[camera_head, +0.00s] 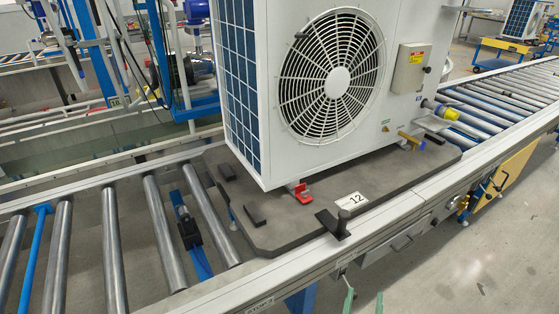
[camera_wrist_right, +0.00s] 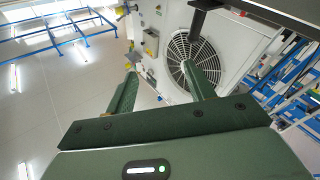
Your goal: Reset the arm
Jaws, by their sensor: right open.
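My right gripper (camera_head: 363,299) shows only as two green fingertips at the bottom edge of the head view, right of centre. They are apart, with nothing between them, in front of the conveyor's near rail. In the right wrist view my right gripper (camera_wrist_right: 159,72) is open and empty, its two green fingers pointing toward the pump unit. The white pump unit (camera_head: 408,25) with its round fan grille stands upright on a dark pallet (camera_head: 285,229). The pump unit (camera_wrist_right: 157,17) also shows behind the fingers in the right wrist view. My left gripper is not in view.
The roller conveyor (camera_head: 112,240) runs across the head view, with bare rollers left of the pallet. A black bracket (camera_head: 335,223) stands at the near rail (camera_head: 390,228). A yellow panel (camera_head: 503,180) hangs under the conveyor at right. Grey floor is clear at lower right.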

